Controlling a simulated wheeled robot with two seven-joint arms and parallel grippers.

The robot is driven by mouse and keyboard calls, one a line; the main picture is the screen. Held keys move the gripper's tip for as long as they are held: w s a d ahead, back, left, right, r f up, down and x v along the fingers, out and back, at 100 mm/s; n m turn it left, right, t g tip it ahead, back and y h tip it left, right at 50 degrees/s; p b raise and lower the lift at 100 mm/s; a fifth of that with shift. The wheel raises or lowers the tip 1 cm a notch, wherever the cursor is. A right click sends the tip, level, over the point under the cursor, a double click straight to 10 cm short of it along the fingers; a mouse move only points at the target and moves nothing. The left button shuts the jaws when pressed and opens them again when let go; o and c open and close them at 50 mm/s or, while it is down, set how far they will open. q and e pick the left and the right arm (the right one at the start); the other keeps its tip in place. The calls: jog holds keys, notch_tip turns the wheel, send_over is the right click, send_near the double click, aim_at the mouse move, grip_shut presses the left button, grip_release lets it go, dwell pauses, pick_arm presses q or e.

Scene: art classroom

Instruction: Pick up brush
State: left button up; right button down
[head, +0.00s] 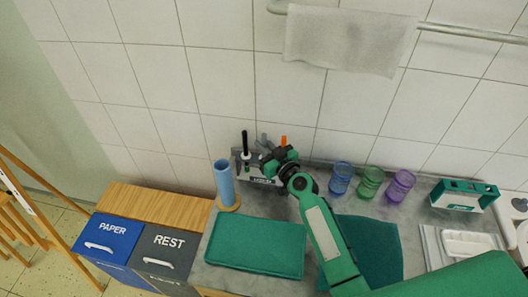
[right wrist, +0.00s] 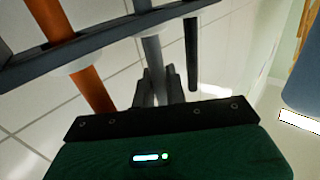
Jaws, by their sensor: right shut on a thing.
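Three brushes stand upright in a rack (head: 236,158) against the tiled wall: a black one (head: 244,140), a grey one (head: 264,139) and an orange one (head: 284,141). My right gripper (head: 268,165) is at the rack, and its green and black body hides part of the rack front. In the right wrist view my right gripper (right wrist: 160,88) is shut on the grey brush (right wrist: 152,52), which still passes through the rack's dark bar (right wrist: 110,38). The orange brush (right wrist: 85,85) is to the left and the dark one (right wrist: 191,55) close on the right. My left gripper is out of view.
A blue cylinder on a wooden base (head: 223,180) stands left of the rack. Blue, green and purple cups (head: 370,184) stand to the right, near a green box (head: 464,195). A green mat (head: 256,246) lies in front. Paper (head: 105,243) and rest (head: 165,252) bins stand left.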

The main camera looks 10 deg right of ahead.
notch_tip(320, 180, up, 20)
dwell(0.7)
